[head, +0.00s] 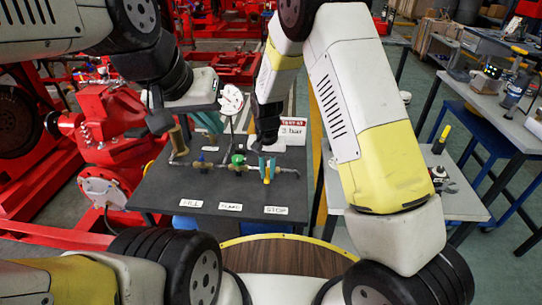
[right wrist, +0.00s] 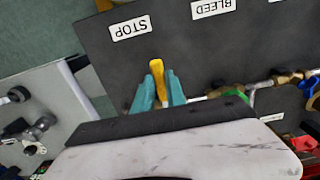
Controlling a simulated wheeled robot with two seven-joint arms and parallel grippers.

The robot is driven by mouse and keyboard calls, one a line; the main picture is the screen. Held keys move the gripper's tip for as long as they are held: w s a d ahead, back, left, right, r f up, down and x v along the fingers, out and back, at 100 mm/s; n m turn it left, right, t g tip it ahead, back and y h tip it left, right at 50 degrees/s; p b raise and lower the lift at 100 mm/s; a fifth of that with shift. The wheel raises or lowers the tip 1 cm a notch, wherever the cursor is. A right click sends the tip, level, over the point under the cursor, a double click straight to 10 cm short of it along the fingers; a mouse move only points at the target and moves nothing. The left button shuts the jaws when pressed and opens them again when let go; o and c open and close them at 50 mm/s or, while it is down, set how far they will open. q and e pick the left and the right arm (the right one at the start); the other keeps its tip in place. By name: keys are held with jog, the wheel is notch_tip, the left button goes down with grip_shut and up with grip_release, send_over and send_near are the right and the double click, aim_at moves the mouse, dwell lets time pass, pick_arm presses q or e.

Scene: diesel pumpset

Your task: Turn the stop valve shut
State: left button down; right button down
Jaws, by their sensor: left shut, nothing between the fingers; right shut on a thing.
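The stop valve's yellow lever (right wrist: 158,68) shows in the right wrist view and points toward the STOP label (right wrist: 131,28), across the line of the pipe. My right gripper (right wrist: 160,90) has its teal fingers shut on the lever, one on each side. In the head view, my right gripper (head: 267,167) is at the right end of the brass pipe, above the STOP label (head: 276,210). The valve body is mostly hidden by the gripper. My left gripper (head: 211,122) is shut and empty, above the back left of the dark bench, apart from the valves.
The green-handled valve (head: 238,160) and blue-handled valve (head: 201,158) sit left on the same pipe. A pressure gauge (head: 231,100) and a 3 bar sign (head: 292,132) stand behind. The dark bench top (head: 170,195) is clear in front, apart from labels.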

aim_at(267, 174)
jog(key=shift+a, duration=0.1)
jog(key=c, duration=1.4)
grip_release()
jog(key=shift+o, duration=0.2)
jog(key=shift+r, duration=3.9)
jog(key=shift+r, duration=0.1)
